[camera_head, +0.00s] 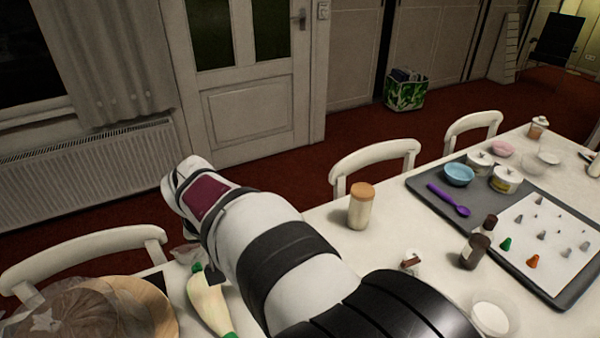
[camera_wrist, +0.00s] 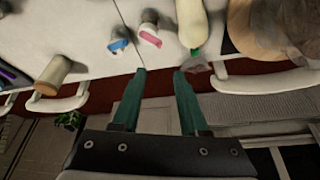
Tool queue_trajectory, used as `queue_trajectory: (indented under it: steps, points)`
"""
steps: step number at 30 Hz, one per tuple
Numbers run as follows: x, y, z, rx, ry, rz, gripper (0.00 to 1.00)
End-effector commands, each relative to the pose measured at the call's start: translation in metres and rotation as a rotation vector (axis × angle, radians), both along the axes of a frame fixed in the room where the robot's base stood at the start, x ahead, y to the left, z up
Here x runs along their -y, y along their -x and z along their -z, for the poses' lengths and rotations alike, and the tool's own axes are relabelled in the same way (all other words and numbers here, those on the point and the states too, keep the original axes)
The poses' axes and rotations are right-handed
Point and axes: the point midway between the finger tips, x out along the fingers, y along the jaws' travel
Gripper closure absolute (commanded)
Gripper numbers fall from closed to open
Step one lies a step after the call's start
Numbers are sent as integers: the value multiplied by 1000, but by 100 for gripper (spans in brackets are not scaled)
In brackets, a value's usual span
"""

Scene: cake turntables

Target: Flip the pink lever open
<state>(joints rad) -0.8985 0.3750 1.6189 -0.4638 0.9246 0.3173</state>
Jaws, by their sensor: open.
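In the wrist view, a small white piece with a pink lever (camera_wrist: 151,39) lies on the white table near its edge. The lever's exact angle is too small to tell. A similar piece with a blue top (camera_wrist: 119,45) sits just left of it. My gripper (camera_wrist: 160,71) is open and empty, its two dark green fingers spread at the table edge. The pink lever is beyond the fingertips, slightly left of their middle, and apart from them. In the head view my arm covers this part of the table, and neither the lever nor my fingers can be made out.
A piping bag (camera_wrist: 190,22) lies right of the lever, with a cake (camera_wrist: 285,28) farther right. A grey tray (camera_head: 425,185) holds bowls and nozzles. Chairs (camera_head: 375,160) line the table edge.

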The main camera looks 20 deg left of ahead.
Motion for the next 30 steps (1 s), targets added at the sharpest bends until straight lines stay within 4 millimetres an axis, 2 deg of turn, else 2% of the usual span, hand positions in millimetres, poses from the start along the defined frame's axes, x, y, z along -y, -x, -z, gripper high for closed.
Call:
queue_trajectory:
  steps: [9, 15, 20, 27, 30]
  points:
    - [-14, -31, 87, -7, 4, 7, 57]
    - [-21, -45, 122, -6, 2, 8, 57]
    - [-23, -48, 131, -6, 0, 9, 57]
    - [-23, -49, 132, -5, 0, 9, 57]
    - [-23, -49, 132, -5, 0, 9, 75]
